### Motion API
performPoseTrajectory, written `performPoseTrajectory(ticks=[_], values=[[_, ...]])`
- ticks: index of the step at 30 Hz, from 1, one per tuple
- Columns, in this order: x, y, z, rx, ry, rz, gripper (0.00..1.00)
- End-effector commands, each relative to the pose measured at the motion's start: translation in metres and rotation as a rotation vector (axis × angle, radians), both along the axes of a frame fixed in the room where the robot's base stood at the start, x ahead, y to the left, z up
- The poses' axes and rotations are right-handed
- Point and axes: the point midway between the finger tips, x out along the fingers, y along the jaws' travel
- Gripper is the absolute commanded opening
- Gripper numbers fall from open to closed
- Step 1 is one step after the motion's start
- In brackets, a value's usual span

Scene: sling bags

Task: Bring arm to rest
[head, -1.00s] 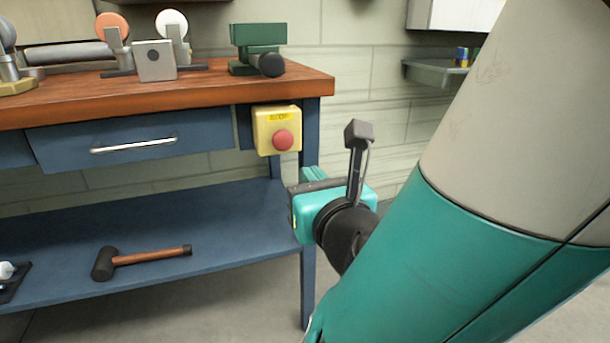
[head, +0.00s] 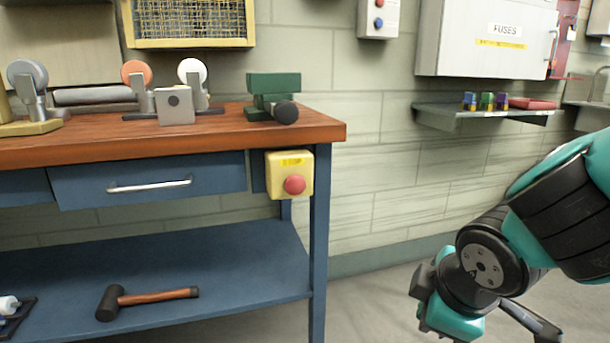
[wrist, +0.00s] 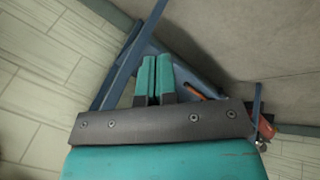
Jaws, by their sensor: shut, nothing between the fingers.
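My arm (head: 550,225) reaches in from the right edge of the head view and bends down to the left. My gripper is at its lower end, above the floor and right of the workbench, apart from it. In the wrist view my gripper (wrist: 155,80) has its two teal fingers close together, shut and empty. Its tips point towards the blue bench frame beyond. In the head view the fingertips are hard to make out.
A workbench (head: 225,138) with a yellow stop-button box (head: 290,174) on its right end stands at left. A hammer (head: 150,296) lies on its lower shelf (head: 225,260). A wall shelf (head: 455,116) and a fuse cabinet (head: 490,50) are at right. Floor right of the bench is clear.

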Motion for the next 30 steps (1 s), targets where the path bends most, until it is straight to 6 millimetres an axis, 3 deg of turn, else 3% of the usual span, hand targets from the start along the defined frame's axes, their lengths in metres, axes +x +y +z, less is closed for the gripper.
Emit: performPoseTrajectory(ticks=[6,11,12,20,30], values=[[-0.066,0.014,0.029,0.336,0.329,-0.3,0.0],[-0.111,0.021,0.056,0.443,0.516,-0.421,0.0],[-0.118,0.022,0.069,0.45,0.544,-0.435,0.0],[-0.116,0.024,0.141,0.444,0.542,-0.426,0.0],[-0.116,0.024,0.264,0.443,0.541,-0.425,0.0]])
